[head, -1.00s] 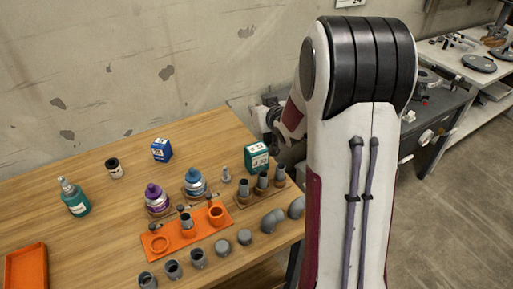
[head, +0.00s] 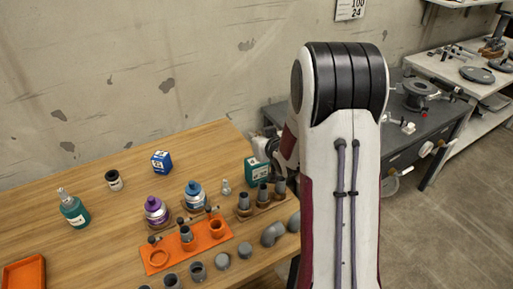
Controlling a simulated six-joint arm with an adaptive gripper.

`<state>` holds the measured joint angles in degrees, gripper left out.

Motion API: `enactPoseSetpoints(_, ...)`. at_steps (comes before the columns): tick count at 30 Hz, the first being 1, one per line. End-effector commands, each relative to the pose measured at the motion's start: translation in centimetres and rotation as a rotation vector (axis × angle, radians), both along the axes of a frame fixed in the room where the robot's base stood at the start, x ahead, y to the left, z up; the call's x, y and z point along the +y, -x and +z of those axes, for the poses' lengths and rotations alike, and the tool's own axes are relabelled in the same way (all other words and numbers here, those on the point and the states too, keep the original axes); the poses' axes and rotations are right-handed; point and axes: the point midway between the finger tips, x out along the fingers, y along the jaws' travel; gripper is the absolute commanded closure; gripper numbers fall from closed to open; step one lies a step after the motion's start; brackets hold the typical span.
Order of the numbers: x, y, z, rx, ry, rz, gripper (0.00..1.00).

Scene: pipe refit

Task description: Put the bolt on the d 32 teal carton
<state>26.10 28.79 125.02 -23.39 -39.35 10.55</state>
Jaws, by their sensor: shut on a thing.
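The teal carton (head: 257,170) with a white label stands at the back right of the wooden table. My gripper (head: 268,148) is partly visible just behind and above it, largely hidden by my own arm. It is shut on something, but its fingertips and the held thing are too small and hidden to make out. I cannot tell whether it touches the carton. A small silvery upright piece (head: 226,187) stands left of the carton; I cannot tell if it is a bolt. The d 32 marking is not readable.
Grey pipe pieces (head: 262,194) stand right in front of the carton. An orange fixture (head: 201,236), a purple bottle (head: 156,211), a blue bottle (head: 195,195) and a blue box (head: 161,162) are to the left. The back left tabletop is mostly clear.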

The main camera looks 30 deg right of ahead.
Motion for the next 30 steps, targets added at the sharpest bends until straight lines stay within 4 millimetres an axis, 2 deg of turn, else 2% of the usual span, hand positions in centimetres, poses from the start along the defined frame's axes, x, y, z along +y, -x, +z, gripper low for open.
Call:
enactPoseSetpoints(16, 0.0, 0.0, -0.8, -0.001, -0.001, 0.000, 1.00)
enactPoseSetpoints(30, 0.0, 0.0, -4.2, -0.001, 0.000, -0.001, 1.00)
